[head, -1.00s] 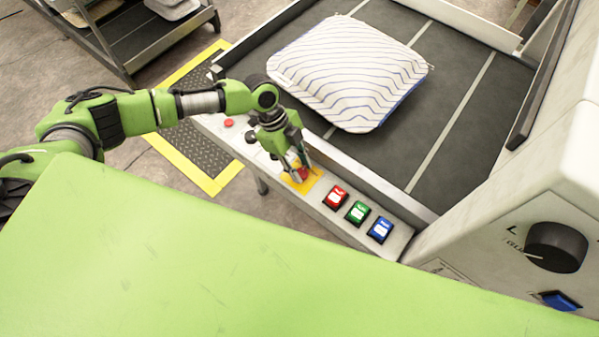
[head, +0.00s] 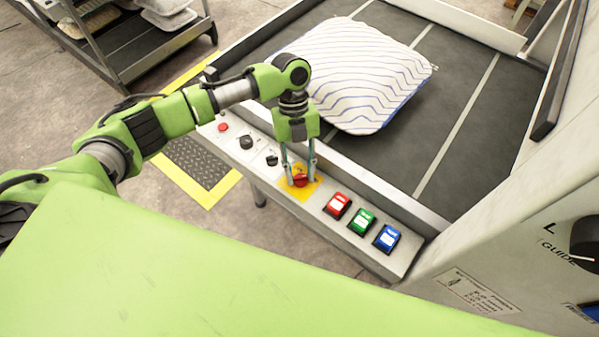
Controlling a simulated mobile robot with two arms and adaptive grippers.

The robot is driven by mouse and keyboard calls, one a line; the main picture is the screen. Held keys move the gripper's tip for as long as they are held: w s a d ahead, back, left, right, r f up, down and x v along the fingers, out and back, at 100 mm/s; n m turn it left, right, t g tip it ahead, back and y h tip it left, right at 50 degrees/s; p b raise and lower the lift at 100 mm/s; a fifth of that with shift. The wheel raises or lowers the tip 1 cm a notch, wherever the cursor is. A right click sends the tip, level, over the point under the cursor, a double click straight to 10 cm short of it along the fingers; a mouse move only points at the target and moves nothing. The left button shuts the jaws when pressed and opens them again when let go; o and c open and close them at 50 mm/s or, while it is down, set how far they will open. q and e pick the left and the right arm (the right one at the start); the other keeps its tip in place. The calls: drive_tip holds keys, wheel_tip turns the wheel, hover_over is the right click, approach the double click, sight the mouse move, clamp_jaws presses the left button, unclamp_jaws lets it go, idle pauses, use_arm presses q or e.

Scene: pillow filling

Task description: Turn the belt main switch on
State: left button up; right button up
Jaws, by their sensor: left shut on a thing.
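The belt main switch is a red rotary knob (head: 300,180) on a yellow plate (head: 301,192), set in the light grey control strip along the belt's front edge. My left gripper (head: 299,181) points down over the plate, with its fingers on either side of the red knob and shut on it. The fingers hide part of the knob, and its exact angle is hard to read. My right gripper is not in view.
Red (head: 338,206), green (head: 362,221) and blue (head: 387,238) rocker buttons sit right of the switch. Black knobs (head: 246,141) and a small red button (head: 223,127) sit left. A striped pillow (head: 355,72) lies on the dark belt (head: 455,110). A white machine housing stands at right.

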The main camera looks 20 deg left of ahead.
use_arm(q)
drive_tip(key=shift+m, duration=0.6)
drive_tip(key=o, duration=1.1)
drive_tip(key=v, duration=1.2)
drive_tip(key=shift+d, duration=0.15)
